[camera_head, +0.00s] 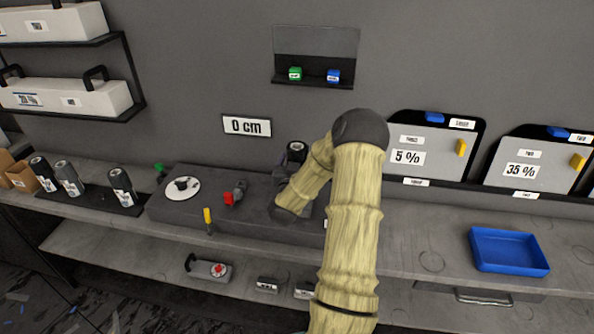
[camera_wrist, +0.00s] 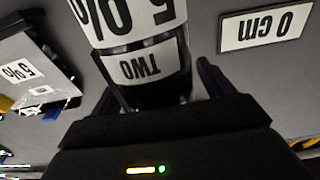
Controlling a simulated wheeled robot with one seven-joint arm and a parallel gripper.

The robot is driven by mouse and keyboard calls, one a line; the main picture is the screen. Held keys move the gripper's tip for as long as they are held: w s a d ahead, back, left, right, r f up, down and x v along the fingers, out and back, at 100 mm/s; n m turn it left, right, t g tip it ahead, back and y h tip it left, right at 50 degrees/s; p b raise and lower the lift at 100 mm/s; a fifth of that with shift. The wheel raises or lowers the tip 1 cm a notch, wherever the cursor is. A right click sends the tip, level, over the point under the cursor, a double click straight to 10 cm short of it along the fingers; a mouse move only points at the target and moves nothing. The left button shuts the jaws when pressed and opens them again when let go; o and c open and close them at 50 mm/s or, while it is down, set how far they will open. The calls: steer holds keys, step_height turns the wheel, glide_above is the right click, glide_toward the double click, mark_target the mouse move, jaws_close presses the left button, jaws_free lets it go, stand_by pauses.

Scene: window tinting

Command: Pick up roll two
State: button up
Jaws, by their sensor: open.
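Roll two (camera_wrist: 140,66), a cylinder with white labels reading "TWO" and a percentage, shows upside down in the wrist view. It stands between the two dark fingers of my gripper (camera_wrist: 158,92), which is open around it. I cannot tell whether either finger touches it. In the head view, a dark cylinder top (camera_head: 297,148), likely the same roll, shows behind my arm above the grey workbench block. My arm hides most of my gripper and the roll's lower part there.
Several other rolls (camera_head: 68,178) stand on a dark mat at the left. A red-handled tool (camera_head: 235,194) and white disc (camera_head: 183,188) sit on the grey block. A "0 cm" sign (camera_head: 247,126) is on the wall. A blue tray (camera_head: 508,250) lies at the right.

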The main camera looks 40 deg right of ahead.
steer(key=shift+c, duration=0.2)
stand_by(0.3)
steer(key=c, duration=1.3)
steer(key=shift+r, duration=0.1)
step_height(320, 180, up, 18)
steer(key=shift+f+b, duration=0.1)
steer(key=shift+b, duration=0.8)
